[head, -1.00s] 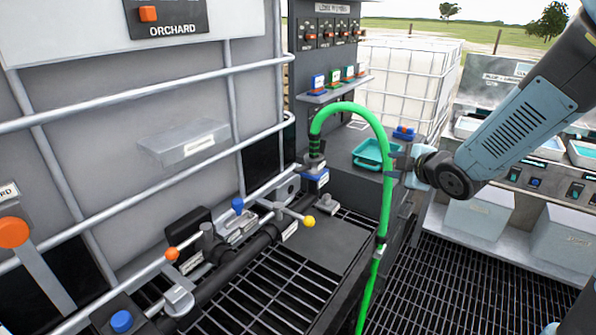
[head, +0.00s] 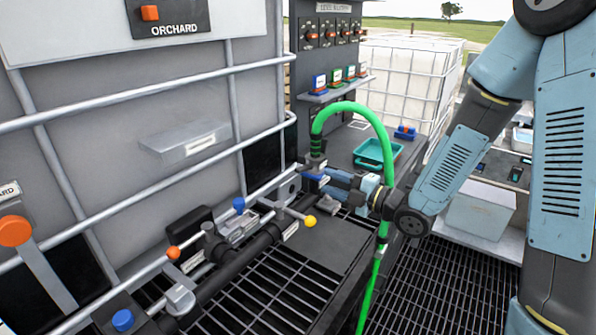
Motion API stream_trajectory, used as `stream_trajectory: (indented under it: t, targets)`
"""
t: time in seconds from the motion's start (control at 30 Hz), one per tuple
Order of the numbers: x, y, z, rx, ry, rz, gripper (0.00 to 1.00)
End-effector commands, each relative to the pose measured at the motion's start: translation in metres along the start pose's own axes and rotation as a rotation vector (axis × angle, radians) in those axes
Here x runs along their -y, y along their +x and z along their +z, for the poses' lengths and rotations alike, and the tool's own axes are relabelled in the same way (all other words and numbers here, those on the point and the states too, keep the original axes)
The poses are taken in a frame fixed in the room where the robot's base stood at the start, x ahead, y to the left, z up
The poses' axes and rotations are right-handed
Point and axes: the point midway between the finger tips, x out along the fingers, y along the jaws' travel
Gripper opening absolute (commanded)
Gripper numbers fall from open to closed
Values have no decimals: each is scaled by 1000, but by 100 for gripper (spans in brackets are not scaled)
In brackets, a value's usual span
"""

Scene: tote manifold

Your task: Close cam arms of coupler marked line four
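A bright green hose (head: 372,112) arches up and over from the coupler (head: 314,162) at the end of the dark manifold pipe, then hangs down on the right. The coupler's lower part and its blue-and-white tag are mostly covered by my gripper. My gripper (head: 326,181) reaches in from the right, just behind the hanging part of the hose, with its fingertips at the coupler's base. Whether the fingers are apart or closed, and whether they touch a cam arm, is too small to tell. The cam arms cannot be made out, nor can any line number.
Valve handles with a blue knob (head: 238,204), a yellow knob (head: 310,221) and an orange knob (head: 173,253) stand along the pipe. A teal tray (head: 377,153) sits behind the hose. The caged tote marked ORCHARD (head: 190,100) borders the left. Black grating lies below.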

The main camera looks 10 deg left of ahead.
Motion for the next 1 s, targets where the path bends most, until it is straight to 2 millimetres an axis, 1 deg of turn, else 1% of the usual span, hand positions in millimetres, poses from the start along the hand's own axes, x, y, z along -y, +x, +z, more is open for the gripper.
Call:
stream_trajectory:
  t: [0.03, 0.3, 0.5, 0.7, 1.0]
  targets:
    - [0, 10, -1, -3, 1, 0, 37]
    - [0, 58, -1, -2, 1, 0, 37]
    - [0, 86, 0, 0, 2, 0, 37]
    - [0, 102, 0, 0, 1, -1, 37]
    - [0, 105, 0, 1, 1, -1, 37]
